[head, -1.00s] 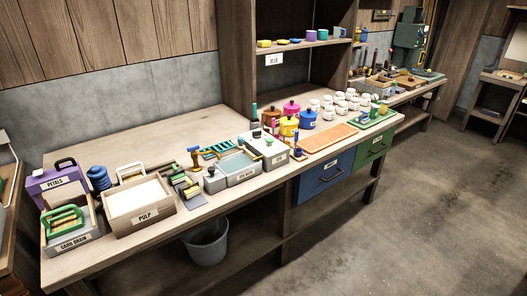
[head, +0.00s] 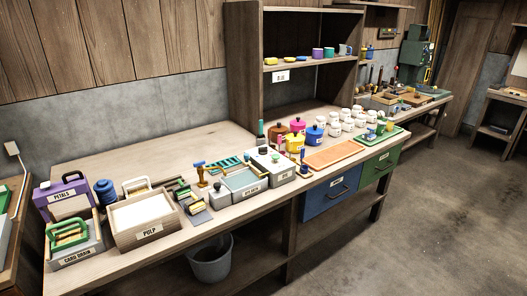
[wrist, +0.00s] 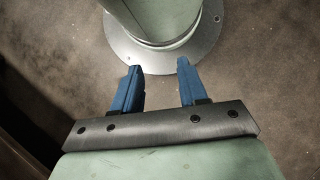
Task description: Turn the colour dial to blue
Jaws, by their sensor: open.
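No dial can be made out for certain. A pale grey box (head: 284,178) with a green knob and a dark knob on top stands mid-bench in the head view; its label and any colour marks are too small to read. My gripper (wrist: 158,68) shows only in the wrist view. Its two blue fingers are apart with nothing between them. It is over bare floor and my own base, away from the bench.
The long wooden bench (head: 155,160) holds a pulp box (head: 149,232), a purple petals box (head: 48,198), coloured pots (head: 295,142), white jars and an orange tray (head: 336,158). A shelf (head: 310,60) rises behind. A bucket (head: 211,262) stands below. Floor at right is clear.

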